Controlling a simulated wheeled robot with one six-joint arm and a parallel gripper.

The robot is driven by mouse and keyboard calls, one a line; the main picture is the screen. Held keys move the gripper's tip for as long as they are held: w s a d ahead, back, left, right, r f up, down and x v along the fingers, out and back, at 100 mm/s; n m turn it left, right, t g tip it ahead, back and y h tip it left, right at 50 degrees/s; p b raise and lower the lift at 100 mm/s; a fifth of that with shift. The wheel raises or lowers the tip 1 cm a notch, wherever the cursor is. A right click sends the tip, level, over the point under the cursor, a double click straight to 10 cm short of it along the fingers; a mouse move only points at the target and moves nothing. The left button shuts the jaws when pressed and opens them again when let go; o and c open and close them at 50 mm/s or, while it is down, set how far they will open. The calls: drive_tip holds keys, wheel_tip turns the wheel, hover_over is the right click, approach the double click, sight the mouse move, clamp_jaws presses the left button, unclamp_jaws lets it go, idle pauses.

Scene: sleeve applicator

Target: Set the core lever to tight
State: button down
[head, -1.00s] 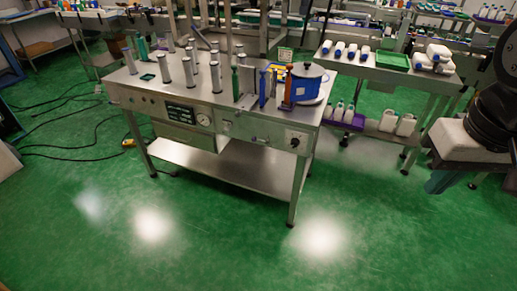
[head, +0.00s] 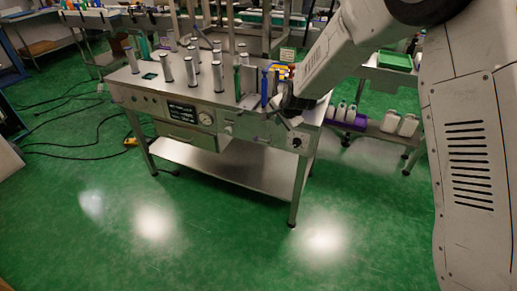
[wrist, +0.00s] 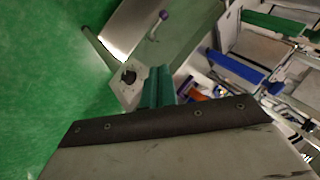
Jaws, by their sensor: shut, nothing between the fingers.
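The steel sleeve applicator bench (head: 185,95) stands left of centre in the head view. Its front panel has a round black knob (head: 297,142), which also shows in the wrist view (wrist: 128,76). A short lever with a purple tip (wrist: 162,15) sticks out from the panel in the wrist view. I cannot tell for certain whether it is the core lever, and I cannot read its setting. My gripper (head: 284,119) is at the bench's right front edge. Its green fingers (wrist: 158,85) are shut and empty, near the black knob and apart from the purple-tipped lever.
Several metal posts (head: 190,70) stand on the bench top. A blue upright piece (head: 265,88) and a green one (head: 237,80) stand close left of my gripper. A side table with a green tray (head: 395,61) is behind my arm. The floor in front is clear.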

sight(262, 140)
drive_tip(key=w+a+f+m+t, duration=0.2)
drive_tip(key=a+f+m, duration=0.1)
drive_tip(key=f, duration=0.6)
drive_tip(key=w+a+f+m+t, duration=0.2)
drive_tip(key=w+a+f+m, duration=0.1)
drive_tip(key=f, duration=0.5)
drive_tip(key=w+a+f+m+t, duration=0.2)
drive_tip(key=a+f, duration=0.1)
drive_tip(key=f, duration=0.6)
drive_tip(key=s+d+f+m+t+h, duration=0.2)
drive_tip(key=s+m+t+h, duration=0.3)
drive_tip(key=m+t, duration=0.4)
drive_tip(key=f+m, duration=0.1)
drive_tip(key=m, duration=0.3)
drive_tip(key=shift+s+d+f, duration=0.15)
drive_tip(key=shift+s+f, duration=0.2)
drive_tip(key=w+a+r, duration=0.1)
drive_tip(key=w+r, duration=0.6)
drive_tip(key=w, duration=0.2)
drive_tip(key=shift+w, duration=0.15)
